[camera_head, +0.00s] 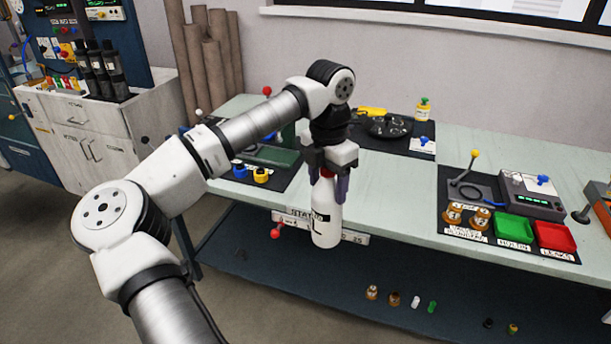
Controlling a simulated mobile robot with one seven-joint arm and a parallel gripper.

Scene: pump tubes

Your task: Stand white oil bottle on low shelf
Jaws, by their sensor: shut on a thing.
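The white oil bottle (327,222) hangs upright from my gripper (328,180). It has a dark marking on its side, and its red top shows between the fingers. My gripper is shut on its upper part. The bottle is in front of the workbench's front edge and overlaps the bench's label strip in the picture. The low shelf (330,293) is the dark blue surface under the bench. The bottle's base appears above the shelf, apart from it, though the exact gap is hard to tell.
Several small fittings (372,292) stand along the shelf's front right. The bench top (395,180) carries a green tray (514,228), a red tray (555,237) and a lever device (468,178). A red-knobbed lever (277,228) sticks out left of the bottle. The shelf's left part is clear.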

